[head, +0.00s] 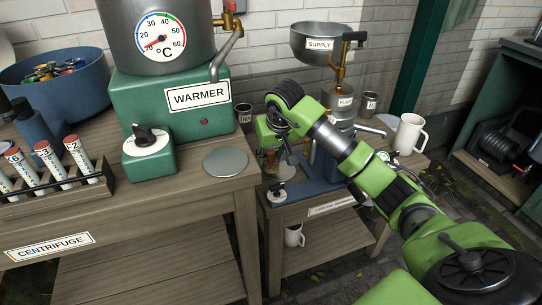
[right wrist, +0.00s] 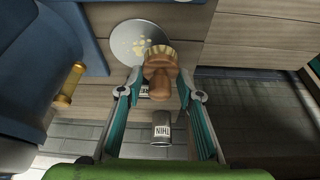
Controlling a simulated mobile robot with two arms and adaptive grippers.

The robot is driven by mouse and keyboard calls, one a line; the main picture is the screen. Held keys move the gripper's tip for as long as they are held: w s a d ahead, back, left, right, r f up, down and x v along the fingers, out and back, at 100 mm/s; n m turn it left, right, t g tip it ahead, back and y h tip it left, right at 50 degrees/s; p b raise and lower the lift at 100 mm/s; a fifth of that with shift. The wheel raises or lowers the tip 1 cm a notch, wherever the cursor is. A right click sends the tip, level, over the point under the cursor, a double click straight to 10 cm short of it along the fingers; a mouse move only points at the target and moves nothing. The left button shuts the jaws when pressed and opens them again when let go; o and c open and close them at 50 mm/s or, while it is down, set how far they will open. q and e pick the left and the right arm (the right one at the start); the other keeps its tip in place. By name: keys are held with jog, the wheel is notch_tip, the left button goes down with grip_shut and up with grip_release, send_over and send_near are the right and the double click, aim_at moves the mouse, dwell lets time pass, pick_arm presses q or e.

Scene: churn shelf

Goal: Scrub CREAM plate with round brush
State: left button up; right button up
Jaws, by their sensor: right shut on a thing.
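My right gripper (head: 277,152) is over the low bench at centre, pointing down, partly hidden by its own wrist. In the right wrist view its two fingers (right wrist: 162,92) are closed on the round brush (right wrist: 158,72), which has a brown wooden handle and pale bristles. The brush also shows small in the head view (head: 271,163). A round grey plate (right wrist: 137,42) with cream-coloured smears lies just beyond the brush in the right wrist view; the brush overlaps its edge, and contact is unclear. A plain grey disc (head: 225,162) lies on the left bench. My left gripper is out of view.
A green warmer (head: 172,112) and a dial box (head: 148,150) stand left, near a rack of tubes (head: 60,178). A blue stand (head: 322,172) with a supply bowl (head: 318,42) is beside my gripper. A THIN cup (head: 244,113) and a white mug (head: 409,134) stand nearby.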

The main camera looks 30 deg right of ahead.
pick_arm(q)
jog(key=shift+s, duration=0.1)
pick_arm(e)
jog(key=shift+f, duration=0.3)
pick_arm(q)
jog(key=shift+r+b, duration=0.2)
jog(key=shift+b, duration=0.15)
pick_arm(e)
jog(key=shift+f, duration=0.3)
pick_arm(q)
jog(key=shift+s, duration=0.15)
pick_arm(e)
jog(key=shift+f, duration=0.35)
